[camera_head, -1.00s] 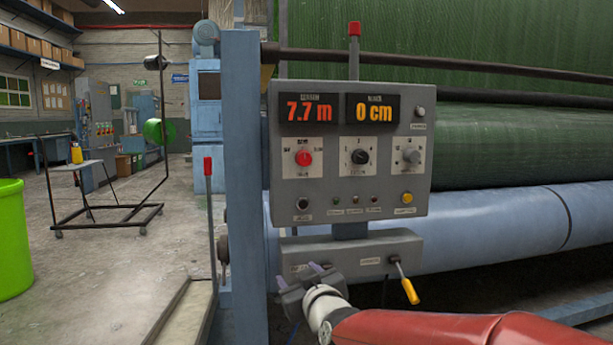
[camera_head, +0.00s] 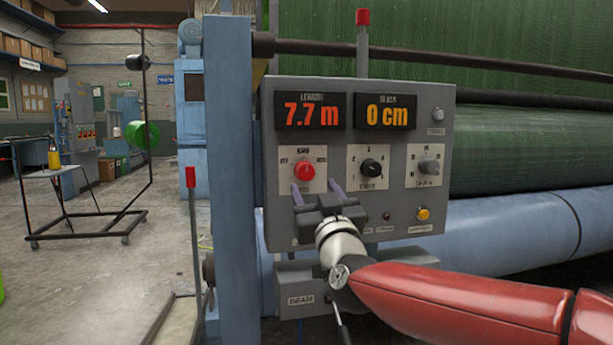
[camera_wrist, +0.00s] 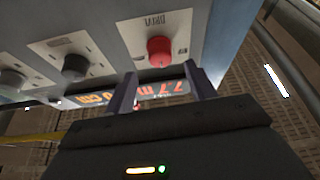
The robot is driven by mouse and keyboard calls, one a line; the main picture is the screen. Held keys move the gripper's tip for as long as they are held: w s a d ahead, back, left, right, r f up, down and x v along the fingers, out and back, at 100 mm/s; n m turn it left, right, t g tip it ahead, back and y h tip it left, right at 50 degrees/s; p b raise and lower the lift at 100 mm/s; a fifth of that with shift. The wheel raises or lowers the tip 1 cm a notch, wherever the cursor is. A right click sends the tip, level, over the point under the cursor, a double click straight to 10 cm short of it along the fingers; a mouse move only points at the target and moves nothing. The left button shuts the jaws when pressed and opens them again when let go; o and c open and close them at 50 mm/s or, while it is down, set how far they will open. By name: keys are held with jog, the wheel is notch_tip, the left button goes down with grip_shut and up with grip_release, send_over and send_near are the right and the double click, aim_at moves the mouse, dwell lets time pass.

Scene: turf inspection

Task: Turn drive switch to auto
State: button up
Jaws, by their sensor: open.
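The drive switch is a red round knob (camera_head: 304,170) on a white plate at the left of the grey control panel (camera_head: 282,225). In the wrist view the same red knob (camera_wrist: 160,50) sits on a plate labelled DRIVE, upside down, just beyond the fingertips. My gripper (camera_head: 318,187) is open and empty, its two purple-grey fingers pointing up at the panel just below the knob. In the wrist view the gripper's fingers (camera_wrist: 160,85) stand apart on either side below the knob, not visibly touching it. The knob's pointer is too small to read.
A black knob (camera_head: 372,167) and a grey knob (camera_head: 429,166) sit to the right. Displays above read 7.7 m (camera_head: 310,111) and 0 cm (camera_head: 388,112). A yellow button (camera_head: 423,213) is lower right. A blue post (camera_head: 228,170) stands close left. A red-tipped lever (camera_head: 191,178) stands further left.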

aim_at(307, 174)
jog(key=x, duration=0.4)
jog(key=shift+a+r+p, duration=0.1)
jog(key=shift+r+p, duration=0.1)
jog(key=shift+p, duration=0.1)
jog(key=shift+x, duration=0.75)
jog(key=shift+w+f, duration=0.1)
jog(key=shift+f, duration=0.05)
jog(key=c, duration=1)
jog(key=shift+o, duration=0.2)
